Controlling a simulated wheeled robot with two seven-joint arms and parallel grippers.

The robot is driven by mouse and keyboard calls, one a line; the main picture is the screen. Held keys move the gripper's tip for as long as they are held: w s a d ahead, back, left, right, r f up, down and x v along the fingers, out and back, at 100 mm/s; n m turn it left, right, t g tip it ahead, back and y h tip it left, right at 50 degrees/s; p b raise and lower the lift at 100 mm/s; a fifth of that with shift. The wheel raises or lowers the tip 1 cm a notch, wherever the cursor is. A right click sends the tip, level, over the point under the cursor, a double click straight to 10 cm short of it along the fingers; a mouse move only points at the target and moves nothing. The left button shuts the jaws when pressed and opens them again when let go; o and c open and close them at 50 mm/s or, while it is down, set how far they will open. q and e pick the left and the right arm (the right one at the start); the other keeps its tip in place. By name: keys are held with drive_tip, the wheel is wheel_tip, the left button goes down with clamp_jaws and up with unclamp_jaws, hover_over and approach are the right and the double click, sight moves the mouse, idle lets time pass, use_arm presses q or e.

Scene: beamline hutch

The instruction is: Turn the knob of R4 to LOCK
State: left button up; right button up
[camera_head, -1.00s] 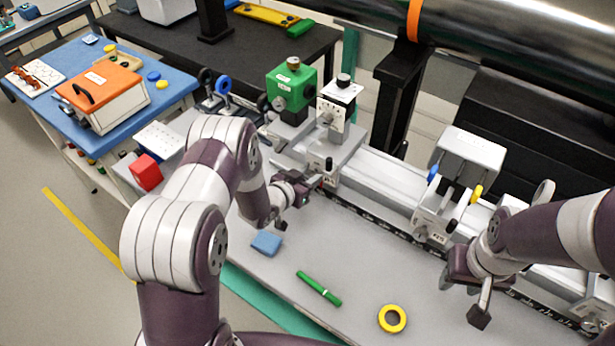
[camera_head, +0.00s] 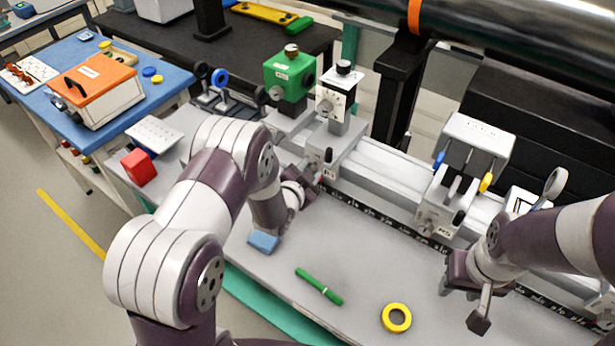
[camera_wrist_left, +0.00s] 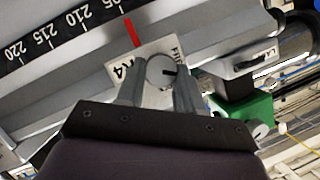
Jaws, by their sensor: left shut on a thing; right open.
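The R4 carriage plate (camera_wrist_left: 120,70) shows in the left wrist view, with "R4" on it and a second word partly hidden. Its round grey knob (camera_wrist_left: 161,72) has a dark pointer mark directed to the right of that picture. My left gripper (camera_wrist_left: 160,90) has its fingers on both sides of the knob and is shut on it. In the head view my left gripper (camera_head: 312,184) is at the front of the R4 carriage (camera_head: 338,158), and the knob is hidden there. My right gripper (camera_head: 478,305) is open and empty, in front of the rail at the right.
Another carriage (camera_head: 440,210) sits further right on the rail. A blue block (camera_head: 263,242), green marker (camera_head: 318,286) and yellow ring (camera_head: 396,318) lie on the bench.

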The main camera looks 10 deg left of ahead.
use_arm(q)
drive_tip(key=shift+s+d+f+m+t+y+b, duration=0.15)
drive_tip(key=shift+m+t+y+b, duration=0.45)
drive_tip(key=shift+m+b, duration=0.95)
drive_tip(key=shift+w+d+f+m+t+y+b, duration=0.1)
drive_tip(key=shift+f+m+t+y+b, duration=0.25)
drive_tip(key=shift+m+t+b, duration=0.8)
drive_tip(key=shift+s+d+f+m+t+y+b, duration=0.1)
drive_tip(key=shift+m+t+y+b, duration=0.3)
drive_tip(key=shift+m+b, duration=1.5)
use_arm(e)
drive_tip(key=shift+f, duration=5.05)
use_arm(q)
drive_tip(key=o, duration=1)
drive_tip(key=shift+r, duration=0.1)
drive_tip(key=shift+o, duration=0.2)
use_arm(e)
drive_tip(key=shift+f, duration=0.2)
use_arm(q)
drive_tip(key=s, duration=1.2)
drive_tip(key=shift+s+d, duration=0.2)
drive_tip(key=shift+s, duration=0.15)
